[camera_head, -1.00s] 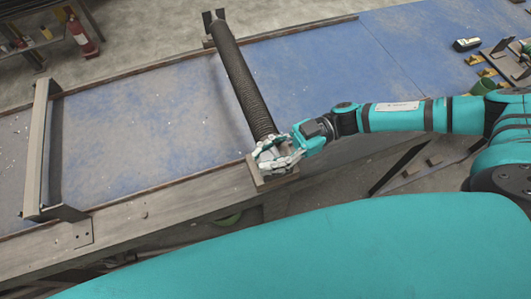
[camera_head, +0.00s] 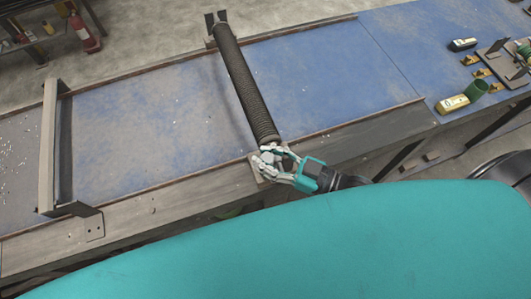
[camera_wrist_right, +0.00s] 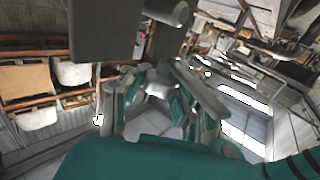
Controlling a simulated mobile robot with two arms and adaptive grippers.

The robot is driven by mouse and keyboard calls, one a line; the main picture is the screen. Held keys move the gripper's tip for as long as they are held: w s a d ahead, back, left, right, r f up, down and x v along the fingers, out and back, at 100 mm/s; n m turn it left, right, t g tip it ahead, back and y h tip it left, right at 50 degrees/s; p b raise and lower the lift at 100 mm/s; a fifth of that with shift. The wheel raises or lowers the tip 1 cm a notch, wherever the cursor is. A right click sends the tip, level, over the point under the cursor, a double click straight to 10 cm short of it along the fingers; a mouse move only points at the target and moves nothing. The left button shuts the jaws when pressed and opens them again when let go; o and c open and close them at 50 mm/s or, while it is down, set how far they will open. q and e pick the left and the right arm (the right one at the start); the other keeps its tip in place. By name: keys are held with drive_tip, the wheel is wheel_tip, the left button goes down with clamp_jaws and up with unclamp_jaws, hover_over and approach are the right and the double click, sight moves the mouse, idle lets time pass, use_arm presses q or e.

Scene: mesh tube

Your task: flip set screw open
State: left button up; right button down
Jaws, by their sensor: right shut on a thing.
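The dark mesh tube (camera_head: 240,80) lies across the blue table, held between a far bracket (camera_head: 212,22) and a near bracket (camera_head: 256,170) at the table's front rail. My right gripper (camera_head: 267,158) is at the near end of the tube, by the near bracket. Its fingers are closed around a small part there, apparently the set screw, which they mostly hide. In the right wrist view the fingers of my right gripper (camera_wrist_right: 160,92) show below a dark plate, and the screw cannot be made out clearly. My left gripper is not in view.
A beam frame (camera_head: 48,150) stands across the table at the left. Small boxes (camera_head: 453,104), a green cup (camera_head: 476,90) and brackets (camera_head: 494,55) lie at the right. The blue tabletop (camera_head: 330,70) on either side of the tube is mostly clear.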

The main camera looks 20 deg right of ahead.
drive_tip(key=m+t+h, duration=0.2)
drive_tip(key=m+h, duration=0.1)
drive_tip(key=h, duration=0.1)
drive_tip(key=m+t+h, duration=0.2)
drive_tip(key=t+h, duration=0.1)
drive_tip(key=shift+m+h, duration=0.4)
drive_tip(key=shift+h, duration=0.3)
drive_tip(key=c, duration=1)
unclamp_jaws()
drive_tip(key=shift+s, duration=0.1)
drive_tip(key=v, duration=1.2)
drive_tip(key=shift+f, duration=0.15)
